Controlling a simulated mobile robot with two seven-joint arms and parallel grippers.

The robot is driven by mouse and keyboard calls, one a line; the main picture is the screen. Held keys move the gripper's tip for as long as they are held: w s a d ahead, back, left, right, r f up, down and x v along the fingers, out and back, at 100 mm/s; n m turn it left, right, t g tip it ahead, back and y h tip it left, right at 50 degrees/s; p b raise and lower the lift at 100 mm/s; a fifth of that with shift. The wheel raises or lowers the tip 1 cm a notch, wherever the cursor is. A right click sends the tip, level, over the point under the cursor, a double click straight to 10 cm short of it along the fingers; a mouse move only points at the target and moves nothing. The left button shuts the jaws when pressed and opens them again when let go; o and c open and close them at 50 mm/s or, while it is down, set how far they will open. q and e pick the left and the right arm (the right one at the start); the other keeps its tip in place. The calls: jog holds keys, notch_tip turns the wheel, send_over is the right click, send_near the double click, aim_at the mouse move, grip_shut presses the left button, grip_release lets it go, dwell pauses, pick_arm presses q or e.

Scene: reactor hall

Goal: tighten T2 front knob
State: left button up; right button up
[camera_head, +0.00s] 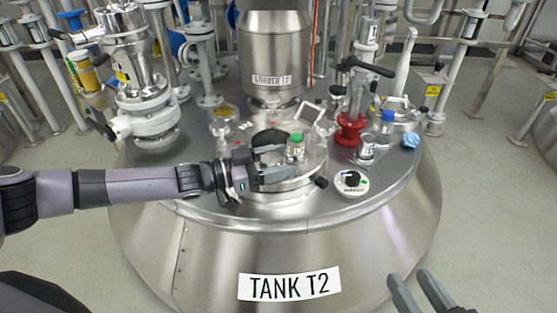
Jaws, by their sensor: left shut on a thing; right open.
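Tank T2 (300,255) is a large steel vessel with its name plate on the front. A round steel hatch lid (312,165) lies on its top. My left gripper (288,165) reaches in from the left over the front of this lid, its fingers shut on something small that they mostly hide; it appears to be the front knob. A black knob (321,182) shows at the lid's right front edge, clear of the fingers. My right gripper (420,290) is at the bottom right, open and empty, with its fingers apart, in front of the tank.
A green-capped jar (296,146) stands close behind my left fingers. A white dial (351,183), a red valve fitting (350,132), a blue-capped bottle (387,122) and a blue crumpled cloth (411,140) are on the right. A large valve (148,118) stands at the left.

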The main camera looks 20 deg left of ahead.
pick_arm(q)
jog(key=shift+r, duration=0.25)
jog(key=o, duration=1)
jog(key=shift+s+a, duration=0.1)
jog(key=shift+a, duration=0.1)
jog(key=p+v, duration=0.2)
jog(key=v, duration=0.4)
jog(key=shift+s+a+p, duration=0.25)
jog(key=shift+p, duration=0.1)
pick_arm(e)
jog(key=shift+w+a+f+m+g+y, duration=0.1)
jog(key=shift+w+a+m+g+y, duration=0.05)
jog(key=shift+a+m+g, duration=0.2)
jog(key=shift+w+a+m+g+y, duration=0.15)
jog(key=shift+a+g, duration=0.1)
jog(key=shift+a, duration=0.15)
